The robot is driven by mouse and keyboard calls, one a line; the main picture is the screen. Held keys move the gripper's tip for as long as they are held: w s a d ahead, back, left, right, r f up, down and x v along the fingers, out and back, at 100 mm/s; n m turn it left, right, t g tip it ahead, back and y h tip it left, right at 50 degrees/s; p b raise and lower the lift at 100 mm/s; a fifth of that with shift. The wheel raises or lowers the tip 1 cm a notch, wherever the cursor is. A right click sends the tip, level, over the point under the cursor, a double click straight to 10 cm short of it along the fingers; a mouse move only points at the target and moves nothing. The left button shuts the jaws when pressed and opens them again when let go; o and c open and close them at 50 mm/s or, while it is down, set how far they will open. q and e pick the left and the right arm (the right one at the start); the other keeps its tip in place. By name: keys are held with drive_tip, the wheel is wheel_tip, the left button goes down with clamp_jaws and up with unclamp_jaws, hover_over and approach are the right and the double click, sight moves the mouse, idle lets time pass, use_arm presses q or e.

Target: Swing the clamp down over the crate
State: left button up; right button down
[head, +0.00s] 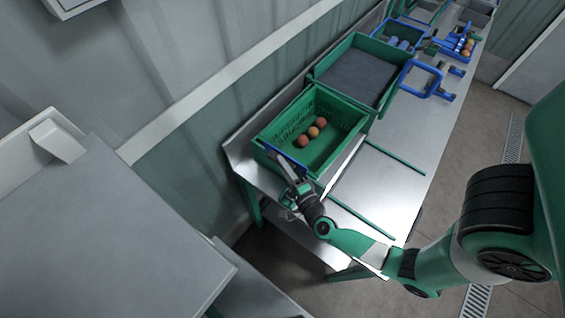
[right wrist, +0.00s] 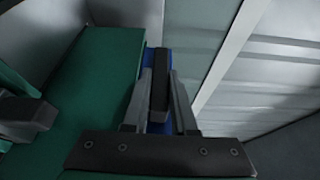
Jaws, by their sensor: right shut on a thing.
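A green crate (head: 345,112) stands at the near end of the steel bench, with several red and orange tomatoes (head: 314,132) inside. The blue clamp (head: 268,149) shows as a thin bar along the crate's near end. My right gripper (head: 293,186) is at that end, low beside the crate's near corner. In the right wrist view its fingers (right wrist: 160,100) are shut on the clamp's black grip (right wrist: 159,88). The blue clamp (right wrist: 153,62) shows behind the grip, next to a green surface. The gripper hides part of the clamp in the head view. My left gripper is out of view.
Behind the crate is a larger green tray (head: 357,74) with a dark mat. A blue frame (head: 424,80) stands to its right. Green rails (head: 396,158) lie on the steel bench (head: 385,185), with bare room between them. A wall runs along the left.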

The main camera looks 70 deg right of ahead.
sight(288, 157)
drive_tip(key=m+p, duration=0.1)
drive_tip(key=p, duration=0.1)
drive_tip(key=d+r+m+y+p, duration=0.1)
drive_tip(key=m, duration=0.1)
drive_tip(key=m+g+p, duration=0.1)
drive_tip(key=p, duration=0.1)
drive_tip(key=shift+s+d+r+m+y+p, duration=0.25)
drive_tip(key=shift+s+r+m+y+p, duration=0.05)
drive_tip(key=shift+r+m+y+p, duration=0.1)
drive_tip(key=shift+s+d+m+y+p, duration=0.1)
drive_tip(key=shift+d+m+y+p, duration=0.45)
drive_tip(key=shift+m+p, duration=0.4)
drive_tip(key=m+y+p, duration=0.1)
drive_tip(key=d+m+p, duration=0.1)
drive_tip(key=m+y+p, duration=0.1)
drive_tip(key=m+p, duration=0.1)
drive_tip(key=shift+s+d+f+y, duration=0.15)
drive_tip(key=shift+s+d+y, duration=0.1)
drive_tip(key=shift+s+y, duration=0.1)
drive_tip(key=shift+d+f+m+y+p, duration=0.35)
drive_tip(key=shift+m+y+p, duration=0.25)
drive_tip(key=shift+m, duration=0.25)
drive_tip(key=shift+s+d+f+m+t+y, duration=0.1)
drive_tip(key=shift+f+m+t+y, duration=0.05)
drive_tip(key=shift+m+t+y, duration=0.15)
drive_tip(key=shift+f, duration=0.1)
